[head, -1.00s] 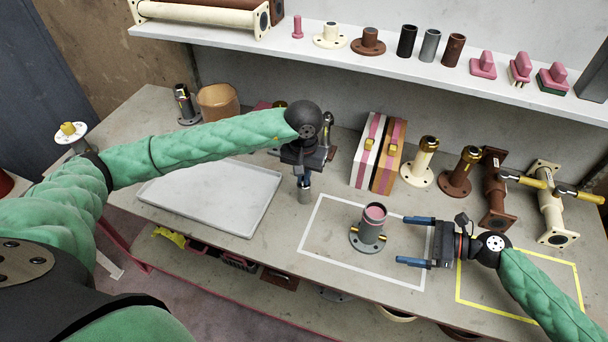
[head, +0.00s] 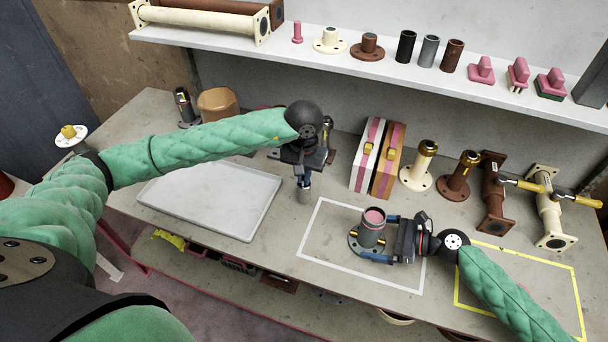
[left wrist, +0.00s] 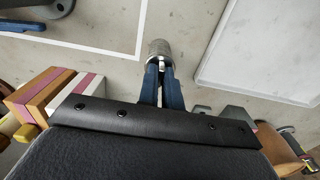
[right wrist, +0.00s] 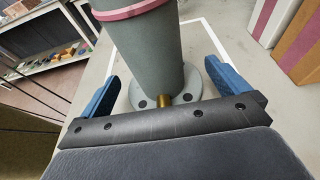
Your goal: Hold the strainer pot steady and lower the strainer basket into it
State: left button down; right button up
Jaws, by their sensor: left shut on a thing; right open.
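The strainer pot (head: 371,232) is an upright grey cylinder with a pink lining, a round bolt flange and small brass side fittings. It stands inside the white outline; its grey wall fills the middle of the right wrist view (right wrist: 150,50). My right gripper (head: 378,238) is open, with one blue finger on each side of the pot; I cannot tell whether either touches it. My left gripper (head: 304,182) is shut on the strainer basket (head: 304,195), a small grey mesh cylinder that points down, left of the pot. The basket's tip shows in the left wrist view (left wrist: 160,48).
A white tray (head: 210,200) lies on the left of the bench. Striped blocks (head: 378,158) and flanged pipes (head: 421,165) stand behind the pot. A yellow outline (head: 520,255) lies to the right, under my right arm.

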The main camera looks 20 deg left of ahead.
pick_arm(q)
jog(key=shift+r, duration=0.2)
pick_arm(e)
jog(key=shift+a+f, duration=0.2)
jog(key=shift+a, duration=0.35)
jog(key=c, duration=1.3)
pick_arm(q)
jog(key=s+d+r+m, duration=0.3)
jog(key=d+r, duration=0.5)
jog(key=d, duration=0.2)
jog(key=s+d+r+m, duration=0.2)
jog(key=d+r+m, duration=0.1)
jog(key=d+r, duration=0.6)
jog(key=shift+s+d, duration=0.4)
jog(key=shift+d, duration=0.45)
